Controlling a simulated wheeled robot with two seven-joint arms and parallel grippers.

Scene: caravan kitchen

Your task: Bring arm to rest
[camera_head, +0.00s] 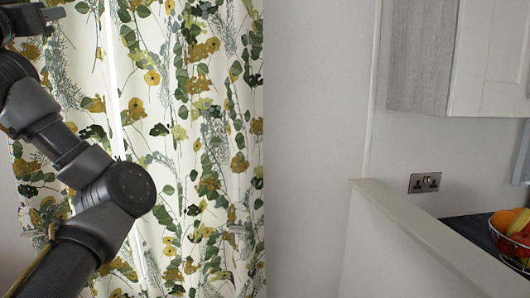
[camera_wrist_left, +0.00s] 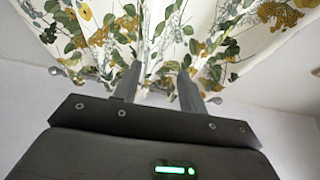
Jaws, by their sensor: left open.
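My left arm (camera_head: 120,190) rises from the lower left of the head view, bends at a dark round joint and folds back to the left edge. My left gripper (camera_head: 48,20) is at the top left in front of the patterned curtain (camera_head: 205,130), partly cut off by the frame. In the left wrist view, the gripper (camera_wrist_left: 159,68) has its two fingers apart with nothing between them. The curtain (camera_wrist_left: 150,30) hangs beyond the fingertips. My right gripper is in neither view.
A pale half-height wall (camera_head: 405,225) stands at the right, with a socket plate (camera_head: 425,182) behind it. A wire bowl of fruit (camera_head: 512,240) sits on a dark counter at the right edge. A cabinet (camera_head: 480,60) hangs above. The middle shows bare wall.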

